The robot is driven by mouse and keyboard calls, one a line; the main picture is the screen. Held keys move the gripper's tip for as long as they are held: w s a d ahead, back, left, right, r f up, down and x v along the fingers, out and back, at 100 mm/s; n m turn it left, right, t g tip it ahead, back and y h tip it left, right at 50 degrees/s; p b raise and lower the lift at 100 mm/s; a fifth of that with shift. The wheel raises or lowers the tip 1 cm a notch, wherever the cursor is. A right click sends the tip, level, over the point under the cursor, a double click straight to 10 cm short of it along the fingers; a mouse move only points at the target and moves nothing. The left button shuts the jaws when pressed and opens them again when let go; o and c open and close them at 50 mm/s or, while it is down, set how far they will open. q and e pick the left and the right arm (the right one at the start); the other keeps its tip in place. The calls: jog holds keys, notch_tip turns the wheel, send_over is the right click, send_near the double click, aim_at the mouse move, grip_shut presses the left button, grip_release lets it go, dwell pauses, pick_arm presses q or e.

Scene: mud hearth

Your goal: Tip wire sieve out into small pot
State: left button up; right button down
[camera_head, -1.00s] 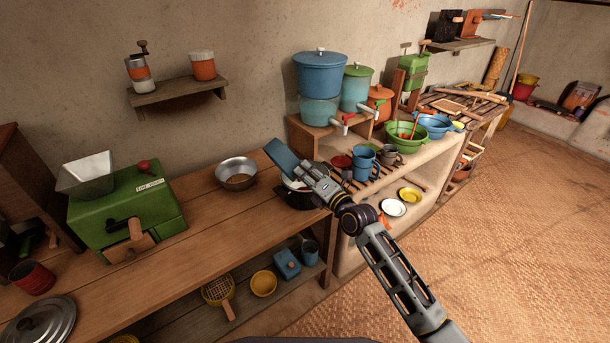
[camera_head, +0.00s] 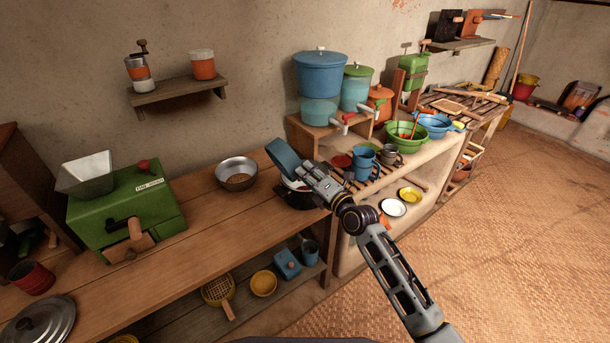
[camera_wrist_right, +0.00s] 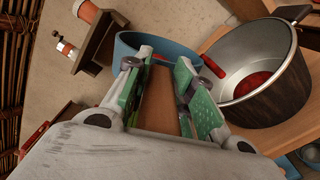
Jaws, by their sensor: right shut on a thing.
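The wire sieve (camera_head: 283,153) shows as a blue hoop, tilted on edge above the wooden counter. My right gripper (camera_head: 318,183) is shut on it, and a brown part, apparently its handle, lies between the fingers in the wrist view. The blue hoop (camera_wrist_right: 160,47) stands just beyond the fingertips there; its mesh is not clear. The small pot (camera_head: 298,200), dark outside and pale inside, stands on the counter partly hidden behind my right gripper. In the wrist view the pot (camera_wrist_right: 265,112) is right of the fingers, apart from the hoop, with something red inside. My left gripper is out of view.
A metal bowl (camera_head: 237,172) with brown contents stands left of the sieve. A green mill (camera_head: 130,215) is farther left. Blue mugs (camera_head: 365,163) and a green basin (camera_head: 404,137) stand to the right. A blue water container (camera_head: 320,75) stands behind.

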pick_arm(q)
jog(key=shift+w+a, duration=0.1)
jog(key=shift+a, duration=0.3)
pick_arm(e)
jog(key=shift+f, duration=0.1)
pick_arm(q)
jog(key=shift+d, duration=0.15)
pick_arm(e)
jog(key=shift+w+d+m, duration=0.1)
jog(key=shift+d+m, duration=0.05)
jog(key=shift+m, duration=0.15)
jog(key=shift+f, duration=0.1)
jog(key=shift+w+d+f, duration=0.1)
jog(key=shift+d, duration=0.05)
jog(key=shift+w+d+m+b, duration=0.1)
jog(key=shift+m+b, duration=0.2)
jog(key=shift+b, duration=0.05)
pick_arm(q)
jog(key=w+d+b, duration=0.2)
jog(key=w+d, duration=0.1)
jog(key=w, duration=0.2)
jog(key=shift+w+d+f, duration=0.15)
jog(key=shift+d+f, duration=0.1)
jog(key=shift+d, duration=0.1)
pick_arm(e)
jog(key=shift+w+d+f+m, duration=0.45)
jog(key=shift+w+d+m, duration=0.15)
jog(key=shift+d, duration=0.15)
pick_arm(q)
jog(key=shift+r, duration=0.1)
